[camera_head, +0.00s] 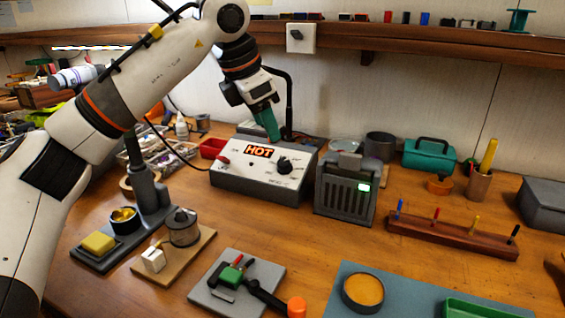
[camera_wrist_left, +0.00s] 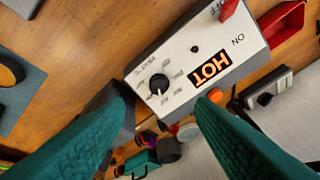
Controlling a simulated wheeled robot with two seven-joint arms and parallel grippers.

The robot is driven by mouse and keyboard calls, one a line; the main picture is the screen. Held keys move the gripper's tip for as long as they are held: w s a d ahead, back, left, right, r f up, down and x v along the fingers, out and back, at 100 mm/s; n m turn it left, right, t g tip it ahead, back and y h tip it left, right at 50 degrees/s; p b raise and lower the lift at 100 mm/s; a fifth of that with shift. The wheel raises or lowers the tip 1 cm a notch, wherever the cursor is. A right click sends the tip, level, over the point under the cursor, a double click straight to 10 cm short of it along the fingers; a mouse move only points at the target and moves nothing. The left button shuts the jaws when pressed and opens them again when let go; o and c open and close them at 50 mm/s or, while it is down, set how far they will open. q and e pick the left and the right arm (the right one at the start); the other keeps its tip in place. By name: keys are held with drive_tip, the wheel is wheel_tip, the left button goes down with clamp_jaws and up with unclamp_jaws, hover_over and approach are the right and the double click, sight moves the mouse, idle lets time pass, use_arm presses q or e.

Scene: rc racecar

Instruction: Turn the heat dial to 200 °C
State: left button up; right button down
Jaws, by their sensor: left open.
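The heat dial is a round black knob (camera_head: 284,165) on the white sloping top of a box (camera_head: 259,189) with a lit orange "HOT" display (camera_head: 259,151). In the left wrist view the knob (camera_wrist_left: 159,83) has a light pointer mark toward the lower edge of the picture. The scale labels around it are too small to read. My left gripper (camera_head: 269,137) has green fingers and points down above and behind the box. In the wrist view its open fingers (camera_wrist_left: 165,97) straddle the knob's line, apart from it and empty. My right gripper is not in view.
A red switch lever (camera_head: 223,160) stands at the box's left end. A grey slotted unit (camera_head: 345,200) is close on its right, and a red bin (camera_head: 212,148) is behind left. A black curved post (camera_head: 290,100) rises behind the box.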

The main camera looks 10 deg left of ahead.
sight(282, 162)
use_arm(q)
drive_tip(key=x, duration=1)
drive_tip(key=shift+d+b, duration=0.15)
drive_tip(key=shift+b, duration=0.2)
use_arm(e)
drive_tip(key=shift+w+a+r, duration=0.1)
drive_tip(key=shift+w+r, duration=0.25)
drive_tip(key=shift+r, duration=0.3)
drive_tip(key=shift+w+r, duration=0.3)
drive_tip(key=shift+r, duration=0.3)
use_arm(q)
drive_tip(key=c, duration=1)
